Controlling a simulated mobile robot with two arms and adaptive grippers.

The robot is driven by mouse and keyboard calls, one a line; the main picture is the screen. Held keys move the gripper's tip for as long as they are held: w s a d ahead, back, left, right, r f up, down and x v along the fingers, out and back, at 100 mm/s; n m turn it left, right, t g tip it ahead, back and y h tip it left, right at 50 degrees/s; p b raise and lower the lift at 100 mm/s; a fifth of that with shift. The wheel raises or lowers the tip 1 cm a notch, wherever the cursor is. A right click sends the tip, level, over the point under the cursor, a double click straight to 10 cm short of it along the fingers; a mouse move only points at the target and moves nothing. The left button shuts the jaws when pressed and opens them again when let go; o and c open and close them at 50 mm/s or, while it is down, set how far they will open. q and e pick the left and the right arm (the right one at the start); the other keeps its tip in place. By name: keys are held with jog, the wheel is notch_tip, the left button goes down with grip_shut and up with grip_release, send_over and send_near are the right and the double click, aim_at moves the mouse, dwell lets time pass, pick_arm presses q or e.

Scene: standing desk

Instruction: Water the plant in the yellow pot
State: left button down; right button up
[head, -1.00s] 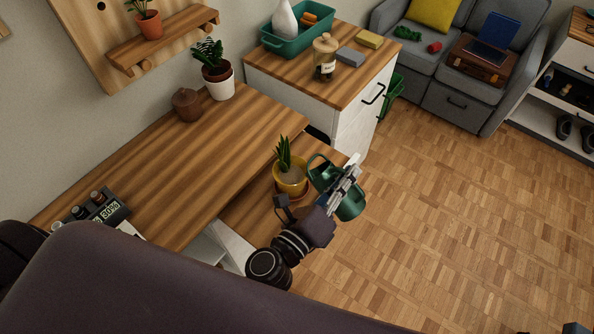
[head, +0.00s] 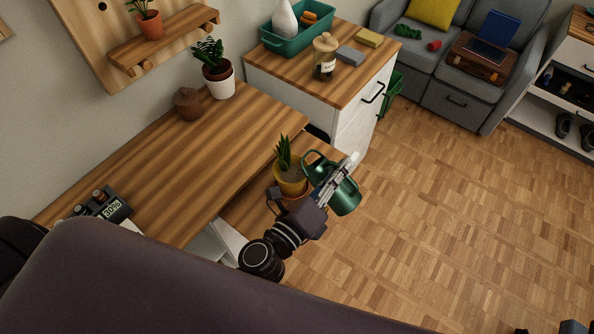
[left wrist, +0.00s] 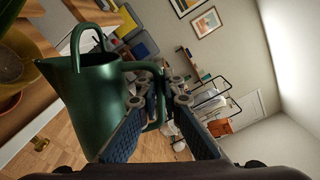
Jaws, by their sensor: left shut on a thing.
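The yellow pot (head: 291,187) holds a spiky green plant (head: 284,153) and stands on the lower wooden surface beside the desk. In the left wrist view, part of the pot with its soil (left wrist: 14,62) shows at the left edge. My left gripper (head: 346,168) is shut on the handle of a green watering can (head: 345,198), just right of the pot. In the left wrist view, the can (left wrist: 108,105) looks roughly upright, its spout pointing left toward the pot; no water shows. Dark parts at the head view's bottom right may be my right gripper; its jaws cannot be made out.
The desk (head: 160,190) carries a white-potted plant (head: 219,82), a brown lidded pot (head: 187,104) and a device reading 30%. A white cabinet (head: 350,127) with a jar (head: 325,58) stands behind. Open parquet floor (head: 460,220) lies to the right.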

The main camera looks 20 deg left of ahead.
aim_at(354, 196)
pick_arm(q)
jog(key=shift+w+a+r+n+p, duration=0.15)
jog(key=shift+a+r+n+p, duration=0.25)
jog(key=shift+r+p, duration=0.15)
dwell(1.9)
jog(key=d+f+m+b, duration=0.1)
jog(key=b, duration=0.1)
jog(key=f+m+b, duration=0.1)
jog(key=f+b, duration=0.1)
jog(key=s+d+f+m+b, duration=0.1)
jog(key=f+b, duration=0.1)
jog(key=shift+d+f, duration=0.15)
jog(key=shift+d, duration=0.2)
jog(key=shift+d+m, duration=0.25)
jog(key=shift+m, duration=0.15)
jog(key=shift+s+d+f+m+b, duration=0.2)
jog(key=shift+f+b, duration=0.25)
jog(key=shift+b, duration=0.15)
jog(key=shift+s+d+f+m+b, duration=0.1)
jog(key=shift+d+f+m+b, duration=0.1)
jog(key=shift+f+b, duration=0.3)
jog(key=shift+s+d+f+m+b, duration=0.1)
jog(key=shift+d+f+m+b, duration=0.1)
jog(key=shift+d+m+b, duration=0.25)
jog(key=shift+d, duration=0.15)
